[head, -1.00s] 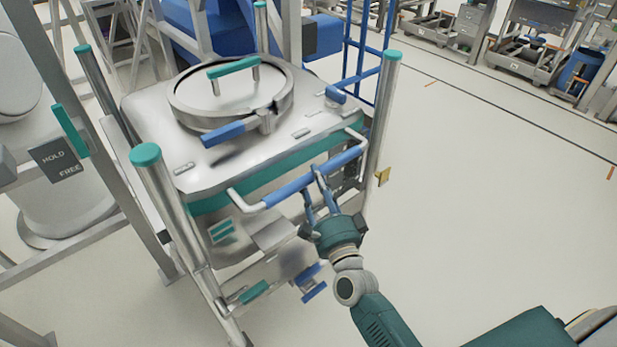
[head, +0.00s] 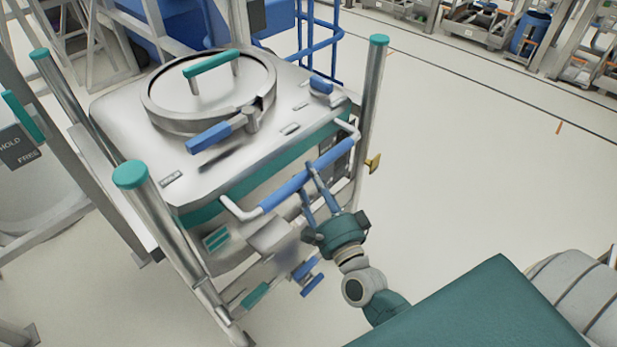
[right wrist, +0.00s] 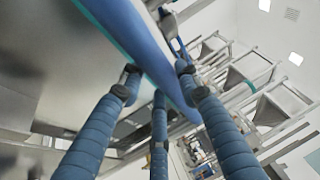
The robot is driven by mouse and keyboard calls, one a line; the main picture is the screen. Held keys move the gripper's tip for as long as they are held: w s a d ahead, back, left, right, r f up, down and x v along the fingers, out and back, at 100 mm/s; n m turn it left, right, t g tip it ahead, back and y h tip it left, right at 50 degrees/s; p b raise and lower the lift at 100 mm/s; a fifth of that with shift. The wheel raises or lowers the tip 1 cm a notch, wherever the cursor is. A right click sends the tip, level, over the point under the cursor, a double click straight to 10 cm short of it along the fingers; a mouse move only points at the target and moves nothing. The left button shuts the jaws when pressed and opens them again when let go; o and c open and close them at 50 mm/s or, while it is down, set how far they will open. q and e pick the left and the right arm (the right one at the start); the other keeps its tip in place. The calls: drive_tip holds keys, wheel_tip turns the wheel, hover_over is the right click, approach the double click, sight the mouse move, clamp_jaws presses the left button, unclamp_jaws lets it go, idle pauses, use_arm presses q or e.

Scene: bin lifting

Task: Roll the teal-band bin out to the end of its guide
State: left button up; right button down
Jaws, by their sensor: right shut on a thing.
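The teal-band bin is a steel box (head: 125,128) with a teal band (head: 290,152) around its upper side and a round lid with a teal handle on top. It stands among teal-capped steel posts. A blue push bar (head: 332,158) on white brackets runs along its near side. My right gripper (head: 310,182) is shut on the middle of this bar, coming from the front right. In the right wrist view, my gripper's fingers (right wrist: 160,98) close around the blue bar (right wrist: 150,45). The bin's wheels and the guide's end cannot be made out. My left gripper is out of view.
A blue pedal (head: 308,275) and a teal pedal (head: 255,295) sit low at the bin's front. A HOLD/FREE sign (head: 18,148) is at the left. Open floor (head: 460,170) lies to the right. Frames and carts stand at the far right.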

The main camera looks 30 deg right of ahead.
drive_tip(key=shift+w+d+r, duration=0.1)
drive_tip(key=shift+d+r, duration=0.2)
drive_tip(key=shift+r, duration=0.25)
drive_tip(key=c, duration=1.2)
unclamp_jaws()
drive_tip(key=shift+f, duration=0.1)
drive_tip(key=s+f, duration=0.1)
drive_tip(key=s, duration=0.7)
drive_tip(key=s+f, duration=0.1)
drive_tip(key=s, duration=0.2)
drive_tip(key=shift+s+a+f, duration=0.3)
drive_tip(key=shift+s+a, duration=0.05)
drive_tip(key=shift+s, duration=0.05)
